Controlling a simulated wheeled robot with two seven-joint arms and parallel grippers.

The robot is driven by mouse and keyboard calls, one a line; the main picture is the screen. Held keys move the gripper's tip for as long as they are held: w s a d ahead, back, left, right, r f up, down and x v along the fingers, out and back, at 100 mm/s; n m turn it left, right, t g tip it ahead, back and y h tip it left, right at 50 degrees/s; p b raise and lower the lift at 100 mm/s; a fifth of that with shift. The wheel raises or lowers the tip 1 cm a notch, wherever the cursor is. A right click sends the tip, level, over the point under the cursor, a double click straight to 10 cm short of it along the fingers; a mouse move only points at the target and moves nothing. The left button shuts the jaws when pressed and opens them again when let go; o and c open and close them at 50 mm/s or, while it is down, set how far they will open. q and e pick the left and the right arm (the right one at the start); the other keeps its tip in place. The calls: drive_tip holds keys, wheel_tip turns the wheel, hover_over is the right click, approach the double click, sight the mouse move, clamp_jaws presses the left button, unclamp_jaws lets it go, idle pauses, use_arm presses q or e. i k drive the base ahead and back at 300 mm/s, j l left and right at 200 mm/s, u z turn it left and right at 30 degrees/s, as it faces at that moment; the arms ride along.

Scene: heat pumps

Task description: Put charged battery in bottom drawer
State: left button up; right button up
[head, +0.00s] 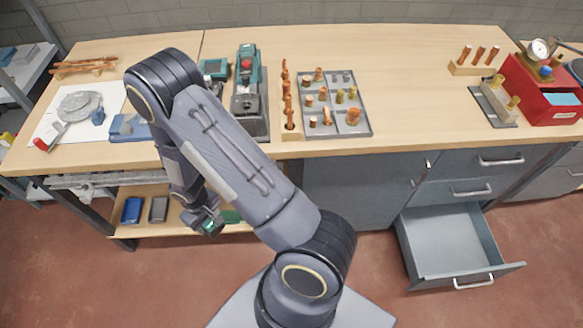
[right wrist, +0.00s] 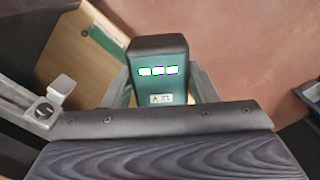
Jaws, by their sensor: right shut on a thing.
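A teal and black battery (right wrist: 160,70) with three lit bars on its face is held between the fingers of my right gripper (right wrist: 160,95) in the right wrist view. In the head view my right gripper (head: 208,222) hangs in front of the lower shelf, with a bit of the green battery (head: 207,227) showing. The bottom drawer (head: 450,245) is pulled out at the right and looks empty. My left gripper is not in view.
Blue and grey items (head: 132,210) lie on the lower shelf (head: 140,230). Floor is clear before the drawer.

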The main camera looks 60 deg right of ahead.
sight(443, 245)
drive_tip(key=k+l+z, duration=0.1)
drive_tip(key=k+l, duration=0.45)
drive_tip(key=k+l+z, duration=0.15)
drive_tip(key=l, duration=0.3)
drive_tip(key=k+l, duration=0.35)
drive_tip(key=k+l+z, duration=0.15)
drive_tip(key=l, duration=0.25)
drive_tip(key=k+l+z, duration=0.1)
drive_tip(key=k+l, duration=0.2)
drive_tip(key=l, duration=0.15)
drive_tip(key=k+l, duration=0.25)
drive_tip(key=l, duration=0.15)
drive_tip(key=k+l+z, duration=0.15)
drive_tip(key=l, duration=0.3)
drive_tip(key=k+j, duration=0.05)
